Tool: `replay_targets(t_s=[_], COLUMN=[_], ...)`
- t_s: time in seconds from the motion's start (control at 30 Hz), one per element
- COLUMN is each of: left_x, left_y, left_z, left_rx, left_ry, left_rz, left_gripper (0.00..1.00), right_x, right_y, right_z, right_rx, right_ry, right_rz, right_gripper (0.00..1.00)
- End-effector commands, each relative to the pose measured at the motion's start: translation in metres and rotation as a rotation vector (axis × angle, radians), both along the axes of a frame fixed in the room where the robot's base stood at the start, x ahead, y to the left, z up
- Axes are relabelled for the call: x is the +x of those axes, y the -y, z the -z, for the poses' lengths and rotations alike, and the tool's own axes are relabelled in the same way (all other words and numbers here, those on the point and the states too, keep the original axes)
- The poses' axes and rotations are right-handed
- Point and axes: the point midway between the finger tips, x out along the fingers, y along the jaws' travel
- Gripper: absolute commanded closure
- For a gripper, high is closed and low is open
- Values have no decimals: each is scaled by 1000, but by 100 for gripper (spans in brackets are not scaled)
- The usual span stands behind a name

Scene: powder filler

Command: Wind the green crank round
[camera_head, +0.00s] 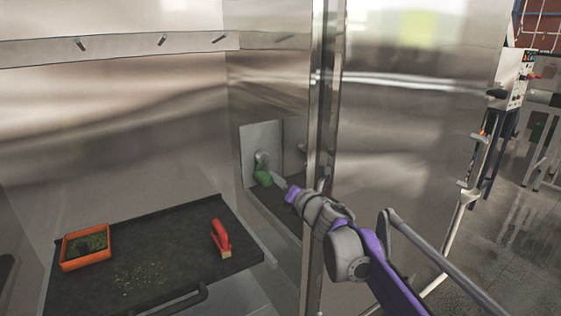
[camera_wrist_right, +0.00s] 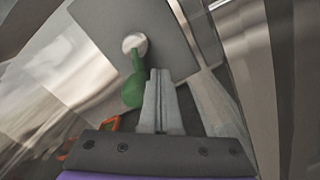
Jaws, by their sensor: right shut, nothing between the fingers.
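The green crank (camera_head: 263,176) sits on a metal plate (camera_head: 247,143) fixed to the steel wall inside the booth. In the right wrist view the crank (camera_wrist_right: 134,88) hangs down from a round pale hub (camera_wrist_right: 134,42). My right gripper (camera_head: 277,178) reaches in past the steel door post, its fingertips close beside the crank. In the right wrist view the fingers (camera_wrist_right: 160,75) are shut together and empty, just right of the crank handle; I cannot tell if they touch it. My left gripper is not in view.
A dark table (camera_head: 185,262) holds an orange tray (camera_head: 70,264) of green material and a red brush (camera_head: 221,238). A steel post (camera_head: 318,120) stands close to my right arm. A control box (camera_head: 516,78) is at the far right.

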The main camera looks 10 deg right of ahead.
Motion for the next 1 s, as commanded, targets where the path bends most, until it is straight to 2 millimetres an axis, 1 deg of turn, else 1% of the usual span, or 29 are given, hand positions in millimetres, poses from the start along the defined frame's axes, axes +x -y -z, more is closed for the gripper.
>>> replay_targets(t_s=[0.2,0.47,0.67,0.9,1.0], left_x=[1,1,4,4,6], left_y=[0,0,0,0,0], left_z=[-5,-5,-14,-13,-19], left_rx=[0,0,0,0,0], left_ry=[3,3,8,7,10], left_rz=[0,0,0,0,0], left_gripper=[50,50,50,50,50], right_x=[-6,-6,-11,-11,-13], right_y=[-16,-17,-30,-31,-35], right_z=[0,1,-5,-3,-8], right_rx=[1,1,1,1,1], right_ry=[1,0,1,0,1], right_rz=[-3,-2,-4,-2,-4], right_gripper=[100,100,100,100,100])
